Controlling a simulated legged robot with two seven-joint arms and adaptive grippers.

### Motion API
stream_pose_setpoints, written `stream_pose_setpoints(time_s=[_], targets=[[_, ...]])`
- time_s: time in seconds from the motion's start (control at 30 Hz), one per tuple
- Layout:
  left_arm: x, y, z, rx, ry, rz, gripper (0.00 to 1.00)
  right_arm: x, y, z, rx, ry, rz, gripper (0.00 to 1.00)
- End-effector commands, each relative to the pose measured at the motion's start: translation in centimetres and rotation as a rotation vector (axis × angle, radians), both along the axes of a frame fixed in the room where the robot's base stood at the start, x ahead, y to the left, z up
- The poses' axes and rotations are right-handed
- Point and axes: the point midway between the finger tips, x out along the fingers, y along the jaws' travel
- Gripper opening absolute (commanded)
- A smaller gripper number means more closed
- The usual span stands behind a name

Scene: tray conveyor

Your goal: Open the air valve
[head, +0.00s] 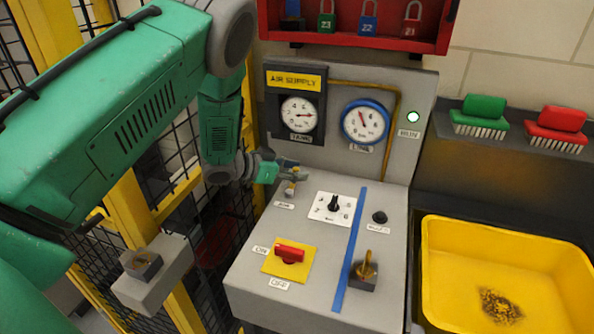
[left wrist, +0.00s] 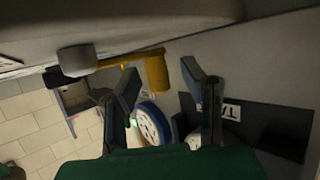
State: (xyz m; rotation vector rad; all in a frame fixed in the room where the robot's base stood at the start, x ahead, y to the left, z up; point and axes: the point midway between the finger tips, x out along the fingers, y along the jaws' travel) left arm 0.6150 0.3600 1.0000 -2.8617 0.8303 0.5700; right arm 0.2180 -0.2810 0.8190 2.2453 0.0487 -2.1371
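The air valve (head: 290,189) is a small brass-coloured fitting on the grey console above a small label, partly hidden by my left gripper. My left gripper (head: 287,170) is just above and behind it, its fingers spread. In the left wrist view, the two fingers (left wrist: 164,84) stand apart. My right gripper is in neither view.
The console (head: 245,285) carries two gauges, a dial (head: 333,204), a red switch (head: 290,254) on a yellow plate, and a brass key-like part (head: 368,266). A yellow bin (head: 450,300) stands at right. A yellow-framed mesh fence (head: 140,215) is close on the left.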

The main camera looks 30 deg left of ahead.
Motion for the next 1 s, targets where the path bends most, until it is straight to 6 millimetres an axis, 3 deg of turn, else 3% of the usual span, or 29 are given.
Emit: stream_pose_setpoints(time_s=[0.17, 0.4, 0.6, 1.0], targets=[[0.1, 0.0, 1.5, 0.000, -0.004, 0.000, 0.37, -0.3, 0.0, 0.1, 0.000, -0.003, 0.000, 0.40], [0.1, 0.1, 6.2, 0.000, -0.004, 0.000, 0.37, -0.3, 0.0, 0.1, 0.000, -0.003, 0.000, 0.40], [0.2, 0.1, 9.0, -0.001, -0.001, 0.000, 0.37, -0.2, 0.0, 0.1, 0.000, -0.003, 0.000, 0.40], [0.1, 0.1, 9.8, -0.001, 0.002, 0.000, 0.37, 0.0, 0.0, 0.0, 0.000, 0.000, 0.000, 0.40]])
